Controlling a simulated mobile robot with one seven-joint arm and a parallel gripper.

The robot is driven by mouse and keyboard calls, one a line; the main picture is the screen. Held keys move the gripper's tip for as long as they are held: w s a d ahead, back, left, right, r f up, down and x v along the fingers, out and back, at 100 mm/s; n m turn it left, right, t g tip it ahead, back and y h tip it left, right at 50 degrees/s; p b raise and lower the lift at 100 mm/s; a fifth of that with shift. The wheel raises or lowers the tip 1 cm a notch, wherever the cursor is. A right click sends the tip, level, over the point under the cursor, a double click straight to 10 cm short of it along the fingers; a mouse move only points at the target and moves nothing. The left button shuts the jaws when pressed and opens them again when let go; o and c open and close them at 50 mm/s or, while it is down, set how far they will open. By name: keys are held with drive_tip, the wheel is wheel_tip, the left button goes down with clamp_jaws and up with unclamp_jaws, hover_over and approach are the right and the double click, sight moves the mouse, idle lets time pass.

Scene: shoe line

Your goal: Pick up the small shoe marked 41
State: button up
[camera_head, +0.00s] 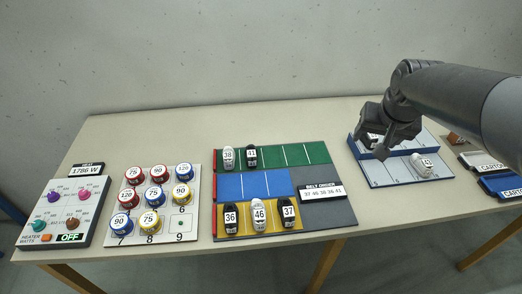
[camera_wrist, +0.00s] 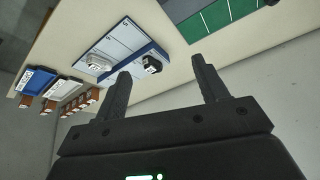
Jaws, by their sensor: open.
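The small shoe marked 41 (camera_head: 251,156) is black with a white label. Part of the green row (camera_wrist: 215,18) shows at the top of the wrist view, but shoe 41 does not.
Shoes 36 (camera_head: 231,217), 46 (camera_head: 259,214) and 37 (camera_head: 287,212) stand on the yellow row. A white shoe (camera_head: 421,164) and a black shoe (camera_wrist: 152,64) are on the blue-and-white board. A heater panel (camera_head: 66,212) and button board (camera_head: 180,228) lie left. The blue row is empty.

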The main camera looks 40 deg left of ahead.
drive_tip(key=w+a+f+n, duration=0.1)
drive_tip(key=a+f, duration=0.2)
drive_tip(key=a, duration=0.4)
drive_tip(key=a+f+n, duration=0.1)
drive_tip(key=a+f, duration=0.1)
drive_tip(key=a, duration=0.5)
drive_tip(key=n+g, duration=0.1)
drive_tip(key=n, duration=0.1)
approach(251, 150)
drive_tip(key=shift+d+f+y, duration=0.1)
drive_tip(key=shift+d+y, duration=0.15)
drive_tip(key=shift+y, duration=0.15)
drive_tip(key=x, duration=0.4)
drive_tip(key=shift+a+f, duration=0.15)
drive_tip(key=shift+f, duration=0.2)
drive_tip(key=shift+x, duration=3)
drive_tip(key=shift+w, duration=0.15)
drive_tip(key=c, duration=1.1)
